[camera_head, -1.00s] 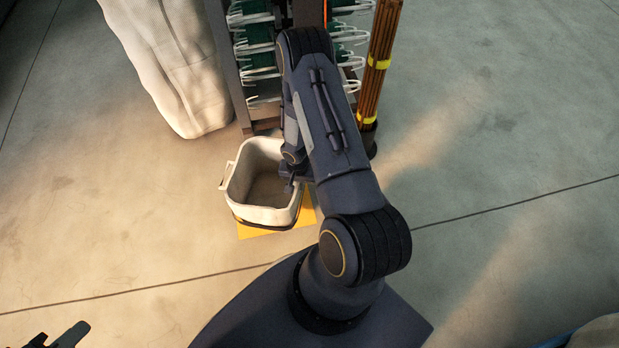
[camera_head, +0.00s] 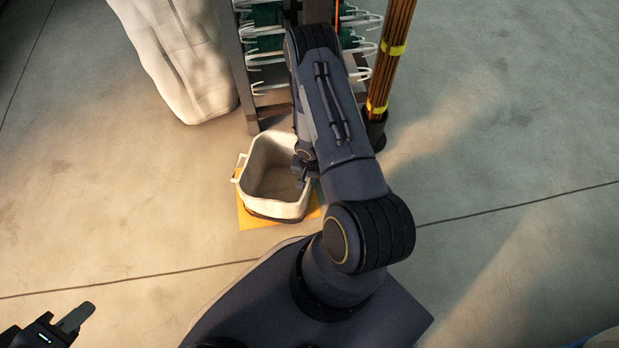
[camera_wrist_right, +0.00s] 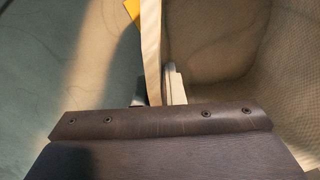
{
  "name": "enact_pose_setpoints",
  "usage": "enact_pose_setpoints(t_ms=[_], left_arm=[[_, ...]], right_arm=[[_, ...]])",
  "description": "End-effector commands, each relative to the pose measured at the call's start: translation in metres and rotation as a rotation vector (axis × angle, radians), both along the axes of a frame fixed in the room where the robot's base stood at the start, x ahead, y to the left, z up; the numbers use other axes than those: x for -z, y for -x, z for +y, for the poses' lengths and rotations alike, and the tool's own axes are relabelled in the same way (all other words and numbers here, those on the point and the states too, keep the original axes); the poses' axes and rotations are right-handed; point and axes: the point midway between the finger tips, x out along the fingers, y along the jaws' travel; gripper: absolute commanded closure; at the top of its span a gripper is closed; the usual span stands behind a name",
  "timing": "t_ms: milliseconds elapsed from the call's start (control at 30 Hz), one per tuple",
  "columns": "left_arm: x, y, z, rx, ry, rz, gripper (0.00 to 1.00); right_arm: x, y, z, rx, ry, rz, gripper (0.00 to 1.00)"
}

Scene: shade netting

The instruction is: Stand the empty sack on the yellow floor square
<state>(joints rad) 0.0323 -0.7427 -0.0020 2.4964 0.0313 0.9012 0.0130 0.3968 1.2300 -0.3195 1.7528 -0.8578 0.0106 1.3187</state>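The empty sack (camera_head: 248,190) is pale, open-topped and box-shaped, with its mouth up. In the head view it is over the yellow floor square (camera_head: 252,222), which shows along its left, front and right edges. Whether the sack's base touches the square is hard to tell. My right gripper (camera_head: 301,178) is at the sack's right rim, partly hidden by my arm. In the right wrist view the sack wall (camera_wrist_right: 151,45) runs down between the fingertips (camera_wrist_right: 155,96), which are shut on it. My left gripper (camera_head: 68,325) is at the bottom left, away from the sack; its finger gap is unclear.
A dark rack (camera_head: 250,85) with white hooks stands just behind the sack. A bundle of brown poles (camera_head: 393,45) in a dark base is to its right. A big white bulk bag (camera_head: 185,65) is behind left. The concrete floor is clear to the left and right.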

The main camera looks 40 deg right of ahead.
Motion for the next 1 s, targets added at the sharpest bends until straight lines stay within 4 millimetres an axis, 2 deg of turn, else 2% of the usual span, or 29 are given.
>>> enact_pose_setpoints(t_ms=[33, 133, 367, 500, 567, 800, 1000], left_arm=[[0.000, 0.000, 0.000, 0.000, 0.000, 0.000, 0.71], [0.000, 0.000, 0.000, 0.000, 0.000, 0.000, 0.71], [0.000, 0.000, 0.000, 0.000, 0.000, 0.000, 0.71], [-0.006, 0.000, 0.000, 0.000, 0.000, 0.000, 0.71], [-0.010, 0.000, 0.000, 0.000, 0.000, 0.000, 0.71], [-0.035, 0.000, 0.000, 0.000, 0.000, 0.000, 0.71], [-0.049, 0.000, 0.000, 0.000, 0.000, 0.000, 0.71]], right_arm=[[0.000, 0.000, 0.000, 0.000, 0.000, 0.000, 0.84], [0.000, 0.000, 0.000, 0.000, 0.000, 0.000, 0.71], [0.000, 0.000, 0.000, 0.000, 0.000, 0.000, 0.71], [-0.008, 0.000, 0.000, 0.001, 0.001, -0.001, 0.71], [-0.016, -0.001, 0.000, 0.000, 0.001, -0.002, 0.71], [-0.068, -0.001, -0.001, 0.002, 0.001, -0.002, 0.71], [-0.105, 0.000, 0.000, 0.000, 0.000, -0.001, 0.71]])
